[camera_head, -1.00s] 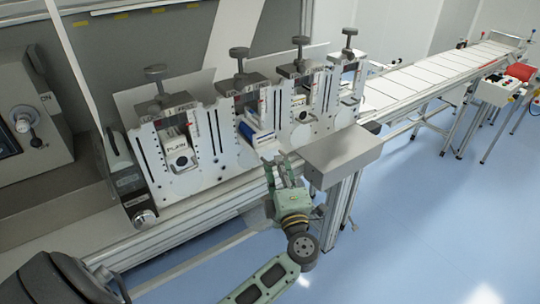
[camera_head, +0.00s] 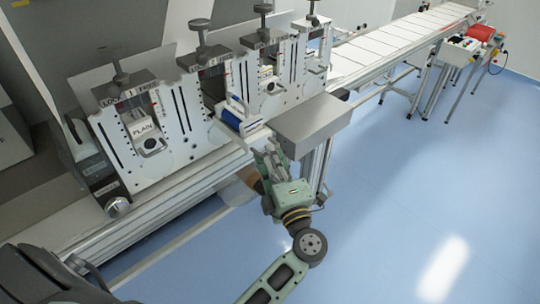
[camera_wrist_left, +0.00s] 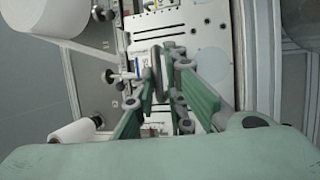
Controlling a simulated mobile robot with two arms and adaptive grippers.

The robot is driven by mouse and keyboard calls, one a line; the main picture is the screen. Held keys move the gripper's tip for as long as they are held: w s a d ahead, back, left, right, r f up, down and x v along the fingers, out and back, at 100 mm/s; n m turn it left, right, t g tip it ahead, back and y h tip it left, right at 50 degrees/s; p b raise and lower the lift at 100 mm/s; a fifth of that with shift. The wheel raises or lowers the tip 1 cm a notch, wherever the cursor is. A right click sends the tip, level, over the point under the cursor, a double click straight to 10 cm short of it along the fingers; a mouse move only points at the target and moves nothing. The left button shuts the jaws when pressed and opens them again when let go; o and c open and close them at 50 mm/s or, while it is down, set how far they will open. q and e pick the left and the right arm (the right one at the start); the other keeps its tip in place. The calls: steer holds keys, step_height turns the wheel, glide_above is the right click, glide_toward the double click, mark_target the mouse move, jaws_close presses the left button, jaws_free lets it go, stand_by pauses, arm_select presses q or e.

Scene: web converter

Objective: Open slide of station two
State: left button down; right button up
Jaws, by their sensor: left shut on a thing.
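Station two (camera_head: 214,78) is the second white panel from the left in the head view, with a dark clamp and a knob on top. Its slide (camera_head: 237,117), white with a blue part, sticks out of the panel toward my left gripper (camera_head: 266,152). That gripper is shut on the slide's front end, though the fingers hide the grip itself. In the left wrist view, the green fingers (camera_wrist_left: 164,76) close around a narrow dark piece in front of the white panel. My right gripper is not in view.
Station one, with its slide marked PLAIN (camera_head: 147,138), stands to the left. More stations stand to the right. A grey metal box (camera_head: 312,124) lies close to the right of my gripper. A white conveyor (camera_head: 385,42) runs to the back right.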

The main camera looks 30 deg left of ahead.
arm_select(q)
steer(key=c, duration=1.9)
jaws_free()
steer(key=shift+d+r, duration=0.1)
steer(key=shift+r, duration=0.15)
steer(key=shift+f, duration=0.1)
